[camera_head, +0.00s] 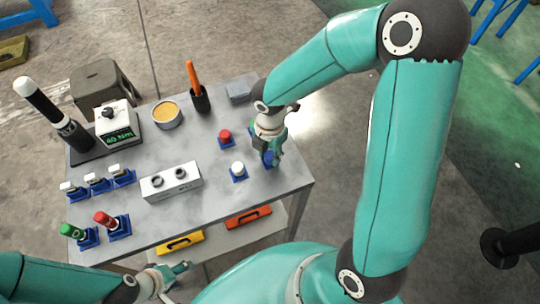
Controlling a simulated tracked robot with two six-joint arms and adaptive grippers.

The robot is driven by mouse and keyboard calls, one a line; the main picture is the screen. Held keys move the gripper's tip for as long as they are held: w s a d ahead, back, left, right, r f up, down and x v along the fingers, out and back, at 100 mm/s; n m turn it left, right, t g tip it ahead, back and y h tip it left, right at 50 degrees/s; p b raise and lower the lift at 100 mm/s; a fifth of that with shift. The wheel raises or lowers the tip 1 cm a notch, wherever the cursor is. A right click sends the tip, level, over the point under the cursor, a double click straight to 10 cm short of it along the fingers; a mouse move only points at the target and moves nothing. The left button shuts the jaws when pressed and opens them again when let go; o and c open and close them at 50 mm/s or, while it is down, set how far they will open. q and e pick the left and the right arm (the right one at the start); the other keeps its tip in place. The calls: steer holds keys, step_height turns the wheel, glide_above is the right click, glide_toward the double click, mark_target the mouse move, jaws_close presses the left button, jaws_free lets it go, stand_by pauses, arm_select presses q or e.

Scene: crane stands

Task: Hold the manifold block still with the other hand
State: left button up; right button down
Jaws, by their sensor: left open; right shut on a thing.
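The manifold block (172,188) is a white block with two dark round ports on top, standing near the front middle of the grey table. My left gripper (184,268) is open and empty, below and in front of the table's front edge, apart from the block. My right gripper (273,156) points down at the table's right side and is shut on a small blue part (268,159) at a blue stand. The gripper hides most of this part, so I cannot tell whether it is lifted.
Blue stands hold a red-topped part (225,136), a white-topped part (238,169), several white-topped parts (96,181), and green (73,231) and red (104,219) handles. A torque display (118,130), yellow-filled bowl (166,114) and orange-handled tool (193,76) stand behind. Bare tabletop surrounds the block.

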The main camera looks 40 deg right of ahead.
mark_target(270, 154)
steer(key=shift+r+p, duration=1.8)
steer(key=shift+r, duration=0.2)
